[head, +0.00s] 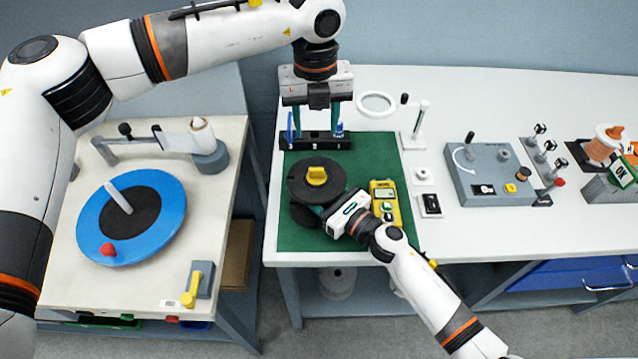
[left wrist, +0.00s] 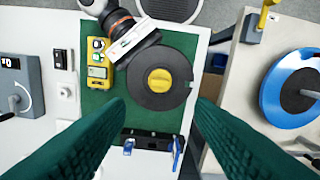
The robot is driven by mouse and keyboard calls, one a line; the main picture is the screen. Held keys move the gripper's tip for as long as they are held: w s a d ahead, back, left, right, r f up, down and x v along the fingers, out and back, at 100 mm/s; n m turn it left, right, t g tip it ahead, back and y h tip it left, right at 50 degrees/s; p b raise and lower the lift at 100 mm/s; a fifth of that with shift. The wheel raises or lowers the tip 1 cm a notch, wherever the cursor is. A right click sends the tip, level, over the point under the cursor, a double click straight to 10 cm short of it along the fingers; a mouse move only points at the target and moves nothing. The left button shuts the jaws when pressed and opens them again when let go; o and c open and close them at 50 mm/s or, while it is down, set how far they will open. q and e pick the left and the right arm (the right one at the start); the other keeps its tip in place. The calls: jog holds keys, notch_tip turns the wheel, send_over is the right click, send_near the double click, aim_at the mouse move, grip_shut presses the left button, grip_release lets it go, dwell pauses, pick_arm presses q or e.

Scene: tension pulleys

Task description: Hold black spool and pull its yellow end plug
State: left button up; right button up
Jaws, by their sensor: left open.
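The black spool (head: 299,188) stands on the green mat (head: 298,241), its round top facing up. Its yellow end plug (head: 317,176) sits in the middle of the top, with a raised grip bar. In the left wrist view the black spool (left wrist: 137,73) and yellow plug (left wrist: 160,80) show from above. My left gripper (head: 318,132) is open and empty, behind the spool, its fingers pointing down, apart from the plug. My right gripper (head: 322,212) reaches in at the spool's front right side, below the top flange. The flange hides its fingertips, so its grip is unclear.
A black numbered rack (head: 315,141) with blue-handled tools stands behind the spool, close to my left fingers. A yellow meter (head: 385,204) lies right of the spool. A grey control box (head: 490,172) stands farther right. A side table holds a blue disc (head: 170,205).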

aim_at(316, 169)
pick_arm(q)
jog(key=m, duration=0.4)
jog(key=shift+s+f, duration=0.2)
jog(key=shift+s, duration=0.1)
notch_tip(316, 169, down, 12)
jog(key=m+t, duration=0.1)
jog(key=m, duration=1)
jog(key=m+t, duration=0.1)
jog(key=m, duration=1)
jog(key=m+t, duration=0.1)
jog(key=m, duration=1)
jog(key=shift+w+r+m, duration=0.1)
jog(key=shift+r+m, duration=0.1)
jog(key=shift+m, duration=0.1)
jog(key=c, duration=1)
